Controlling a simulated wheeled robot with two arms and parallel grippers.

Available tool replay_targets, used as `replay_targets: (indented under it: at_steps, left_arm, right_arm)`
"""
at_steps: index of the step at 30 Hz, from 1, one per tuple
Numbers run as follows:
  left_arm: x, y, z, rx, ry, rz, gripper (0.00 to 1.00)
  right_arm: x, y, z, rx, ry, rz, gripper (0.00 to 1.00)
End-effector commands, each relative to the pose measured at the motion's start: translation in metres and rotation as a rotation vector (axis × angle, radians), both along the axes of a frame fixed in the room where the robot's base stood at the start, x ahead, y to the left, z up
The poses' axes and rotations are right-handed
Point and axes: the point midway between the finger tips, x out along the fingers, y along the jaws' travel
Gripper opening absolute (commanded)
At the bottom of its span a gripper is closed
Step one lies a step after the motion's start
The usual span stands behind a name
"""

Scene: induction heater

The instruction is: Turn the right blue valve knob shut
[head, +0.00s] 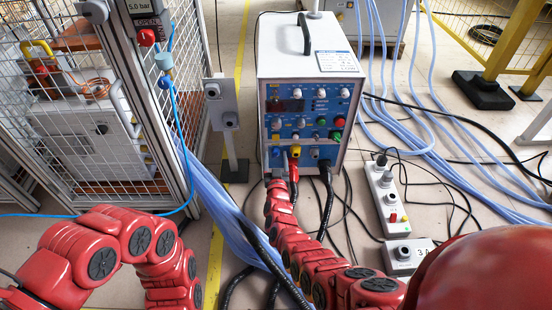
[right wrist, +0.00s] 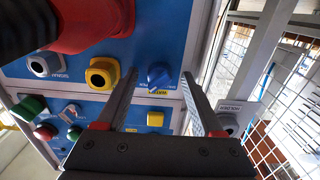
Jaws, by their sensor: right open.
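A blue knob (right wrist: 158,76) with a yellow label beneath it sits on the blue front panel in the right wrist view. My right gripper (right wrist: 160,75) is open, its two fingers reaching toward the panel with the knob showing between their tips. I see no contact, and the depth between tips and knob cannot be told. In the head view my right arm reaches up to the lower left of the heater's panel (head: 303,125); its gripper is small and hard to make out there. My left arm shows at the lower left, but its gripper is out of view.
Beside the knob are a yellow socket (right wrist: 102,73) and a grey socket (right wrist: 47,64). A thick red connector (right wrist: 90,22) sits close by. A wire cage (head: 95,100) stands left of the heater.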

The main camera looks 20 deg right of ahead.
Motion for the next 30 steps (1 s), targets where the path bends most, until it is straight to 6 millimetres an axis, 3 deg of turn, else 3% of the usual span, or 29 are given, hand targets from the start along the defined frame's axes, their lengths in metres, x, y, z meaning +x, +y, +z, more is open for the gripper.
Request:
replay_targets:
  at_steps: [2,13,23,30]
  left_arm:
    - [0.0000,0.0000,0.0002,0.000,0.000,0.000,0.00]
    - [0.0001,-0.0001,0.0000,0.000,0.000,-0.001,0.00]
    - [0.0005,0.0001,0.0018,-0.001,-0.008,-0.007,0.00]
    - [0.0026,0.0018,0.0085,-0.001,-0.049,-0.042,0.00]
  right_arm:
    - [-0.0001,0.0000,0.0000,0.000,0.000,0.000,0.67]
    - [-0.0002,0.0003,-0.0002,0.000,0.000,0.000,0.00]
    - [0.0000,0.0007,0.0006,-0.019,0.006,0.002,0.00]
    - [-0.0005,0.0002,0.0013,-0.123,0.036,0.001,0.00]
